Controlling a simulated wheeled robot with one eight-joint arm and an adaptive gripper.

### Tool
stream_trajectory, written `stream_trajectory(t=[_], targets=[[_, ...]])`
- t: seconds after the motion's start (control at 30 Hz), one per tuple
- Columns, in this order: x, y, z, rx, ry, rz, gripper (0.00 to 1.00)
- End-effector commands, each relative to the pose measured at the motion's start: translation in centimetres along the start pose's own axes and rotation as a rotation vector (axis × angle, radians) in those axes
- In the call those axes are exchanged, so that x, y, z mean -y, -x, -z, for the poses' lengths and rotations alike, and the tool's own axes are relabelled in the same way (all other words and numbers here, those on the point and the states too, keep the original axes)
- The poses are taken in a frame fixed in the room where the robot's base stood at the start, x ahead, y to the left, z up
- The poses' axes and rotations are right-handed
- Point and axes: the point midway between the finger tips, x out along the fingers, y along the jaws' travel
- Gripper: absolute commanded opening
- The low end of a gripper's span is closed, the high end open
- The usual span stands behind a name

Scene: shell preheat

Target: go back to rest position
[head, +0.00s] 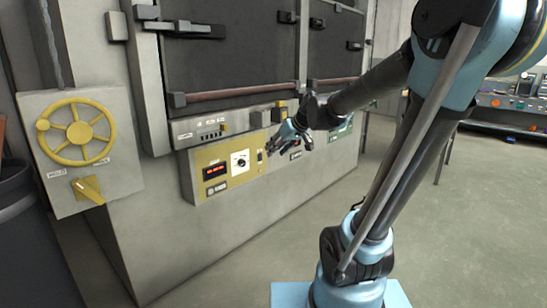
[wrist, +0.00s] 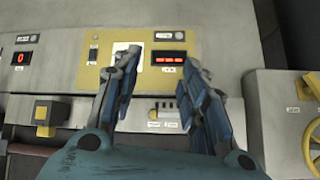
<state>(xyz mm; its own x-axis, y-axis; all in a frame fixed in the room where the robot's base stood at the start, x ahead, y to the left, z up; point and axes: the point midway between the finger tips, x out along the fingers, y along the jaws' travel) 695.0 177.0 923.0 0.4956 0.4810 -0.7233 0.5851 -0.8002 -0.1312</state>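My gripper (head: 287,144) is in front of the machine's front, close to the right end of the yellow control panel (head: 204,157). In the wrist view my gripper (wrist: 163,65) has its two fingers spread apart with nothing between them. The panel's red display (wrist: 169,58) shows between and beyond the fingertips. The left finger partly covers the white dial plate (wrist: 124,47). The dial (head: 240,161) is clear in the head view. I cannot tell the exact gap between fingertips and panel.
A yellow handwheel (head: 77,132) and a yellow lever (head: 88,190) sit on a grey box at the left. Dark oven doors (head: 230,55) with a red-brown bar (head: 240,91) rise above the panel. Open floor (head: 455,215) lies at the right. A bench (head: 510,108) stands at the far right.

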Motion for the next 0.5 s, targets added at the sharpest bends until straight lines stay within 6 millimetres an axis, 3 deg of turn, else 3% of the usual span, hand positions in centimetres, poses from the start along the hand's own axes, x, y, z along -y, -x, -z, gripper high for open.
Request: stream_trajectory(t=[0.03, 0.5], targets=[[-0.1, 0.8, -2.1, 0.030, -0.022, -0.016, 0.40], [-0.8, 6.7, -21.0, 0.318, -0.275, -0.208, 0.40]])
